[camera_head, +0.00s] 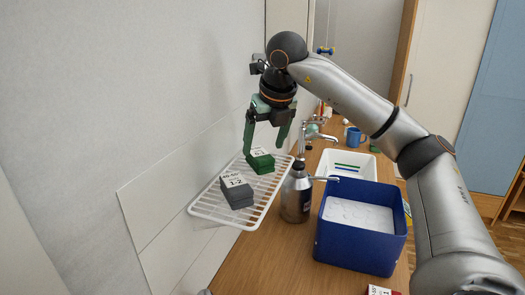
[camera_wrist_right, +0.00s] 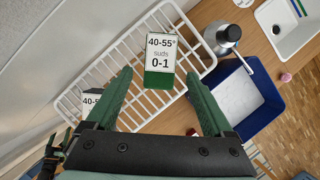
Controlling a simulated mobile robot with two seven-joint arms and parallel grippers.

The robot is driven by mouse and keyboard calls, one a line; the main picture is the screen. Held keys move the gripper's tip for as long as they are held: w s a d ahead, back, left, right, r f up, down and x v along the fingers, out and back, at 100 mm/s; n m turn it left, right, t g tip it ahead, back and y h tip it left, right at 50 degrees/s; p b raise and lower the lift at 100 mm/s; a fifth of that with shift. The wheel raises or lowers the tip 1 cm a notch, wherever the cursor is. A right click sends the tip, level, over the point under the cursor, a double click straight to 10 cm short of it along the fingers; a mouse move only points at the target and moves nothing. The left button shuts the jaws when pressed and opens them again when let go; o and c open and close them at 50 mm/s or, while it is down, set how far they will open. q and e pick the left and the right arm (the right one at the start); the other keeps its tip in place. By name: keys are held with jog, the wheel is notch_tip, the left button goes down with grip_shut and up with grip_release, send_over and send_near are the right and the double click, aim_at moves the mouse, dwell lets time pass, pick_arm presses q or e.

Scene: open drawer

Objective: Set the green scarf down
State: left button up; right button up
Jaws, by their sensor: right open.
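The green scarf (camera_head: 262,164) is a small folded green block with a white label on top. It rests on the white wire rack (camera_head: 213,214), towards the rack's far end. In the right wrist view the green scarf (camera_wrist_right: 158,79) lies between my fingers, its label reading 40-55°, suds, 0-1. My right gripper (camera_head: 265,144) points down just above it, with its fingers apart. In the right wrist view the right gripper (camera_wrist_right: 159,76) shows a gap on each side of the scarf. My left gripper is in neither view.
A grey labelled block (camera_head: 238,198) sits nearer on the rack. Right of the rack stand a metal pump bottle (camera_head: 296,201) and a blue bin (camera_head: 357,258) with a white inside. A tap (camera_head: 318,135), a white basin (camera_head: 345,157) and a blue mug (camera_head: 353,137) are behind.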

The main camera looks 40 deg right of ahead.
jog(key=p+v, duration=0.1)
jog(key=v, duration=0.7)
jog(key=shift+s+r, duration=0.15)
jog(key=shift+r, duration=0.15)
jog(key=shift+f, duration=0.1)
